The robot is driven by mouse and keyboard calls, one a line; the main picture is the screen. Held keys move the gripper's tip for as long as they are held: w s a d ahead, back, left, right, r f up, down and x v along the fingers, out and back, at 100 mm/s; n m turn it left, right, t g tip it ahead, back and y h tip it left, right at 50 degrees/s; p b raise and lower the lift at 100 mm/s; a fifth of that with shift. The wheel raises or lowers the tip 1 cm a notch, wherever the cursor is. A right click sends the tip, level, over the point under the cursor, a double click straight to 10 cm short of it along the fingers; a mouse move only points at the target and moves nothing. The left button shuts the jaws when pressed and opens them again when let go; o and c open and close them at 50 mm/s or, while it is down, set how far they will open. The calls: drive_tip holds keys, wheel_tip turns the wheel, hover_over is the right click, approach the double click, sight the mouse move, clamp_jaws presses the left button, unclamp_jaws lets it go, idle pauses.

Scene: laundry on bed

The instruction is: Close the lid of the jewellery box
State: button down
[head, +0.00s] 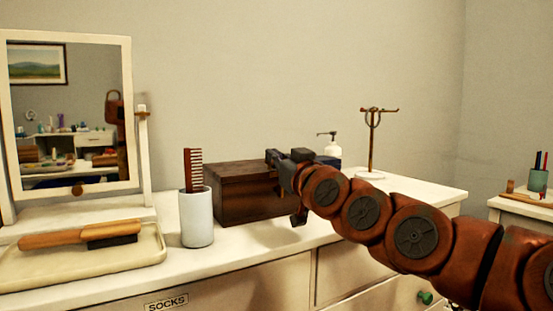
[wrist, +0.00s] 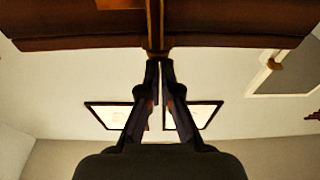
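The jewellery box (head: 246,194) is a dark brown wooden box on the white dresser, in the middle of the head view. Its top looks flat and its lid looks down; I cannot tell if it is fully seated. My gripper (head: 275,158) is at the box's right end, level with its top edge, and hides that corner. In the wrist view, brown wood of the box (wrist: 80,43) fills the top, with a small brass-coloured piece at its middle. The gripper fingers (wrist: 158,62) are together just at that edge; contact is unclear. Nothing shows between them.
A white cup with a brown comb (head: 197,216) stands close to the box's left front. A tray (head: 85,262) with a brush and a mirror (head: 70,115) are at left. A pump bottle (head: 333,147) and a brass stand (head: 372,140) stand behind my arm. The dresser's right end is clear.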

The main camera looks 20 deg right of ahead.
drive_tip(key=shift+w+a+f, duration=0.15)
drive_tip(key=shift+a+f, duration=0.1)
drive_tip(key=shift+f, duration=0.35)
wheel_tip(320, 180, up, 11)
drive_tip(key=shift+s+d, duration=0.2)
drive_tip(key=s+a+f+n+g+y+p, duration=0.1)
drive_tip(key=s+a+f+g+p, duration=0.4)
drive_tip(key=p, duration=0.6)
drive_tip(key=s+a+f+n+g+p, duration=0.1)
drive_tip(key=s+a+f+g+p, duration=0.3)
drive_tip(key=a+p, duration=0.5)
drive_tip(key=s+d+m+g+h+p, duration=0.1)
drive_tip(key=s+d+g+p, duration=0.1)
drive_tip(key=s+g+p, duration=0.4)
drive_tip(key=s+d+f+m+g+h+p, duration=0.1)
drive_tip(key=s+g+p, duration=0.5)
drive_tip(key=s+p, duration=0.9)
drive_tip(key=s+d+m, duration=0.1)
drive_tip(key=s+d, duration=0.1)
drive_tip(key=s, duration=0.4)
drive_tip(key=shift+s+f+g+h+p, duration=0.25)
drive_tip(key=shift+s+g+h+p, duration=0.05)
drive_tip(key=shift+s+g+h, duration=0.1)
